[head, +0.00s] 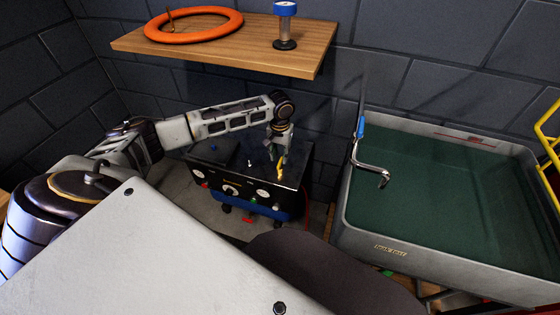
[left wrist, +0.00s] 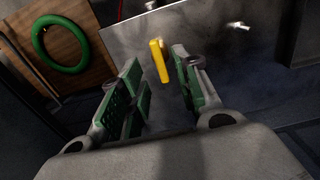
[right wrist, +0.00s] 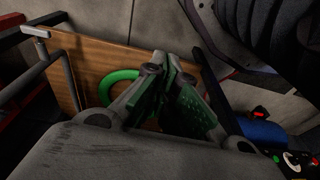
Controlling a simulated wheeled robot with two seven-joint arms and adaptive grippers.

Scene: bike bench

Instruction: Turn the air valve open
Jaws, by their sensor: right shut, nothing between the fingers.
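The air valve appears to be the yellow lever (head: 281,168) on top of the black box with gauges (head: 232,190). My left gripper (head: 277,153) is at the lever, above the box top. In the left wrist view the yellow lever (left wrist: 159,61) stands near the mouth of my left gripper (left wrist: 158,70), whose fingers are spread on either side. I cannot tell whether a finger touches it. My right gripper (right wrist: 176,62) shows in the right wrist view, shut and empty. It is not made out in the head view.
A wooden shelf (head: 125,42) with an orange ring (head: 194,24) and a blue-topped cylinder (head: 286,25) hangs above the box. A grey basin (head: 345,212) with a bent metal handle (head: 372,171) stands at right. Both wrist views show a green ring (left wrist: 60,43) on wood.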

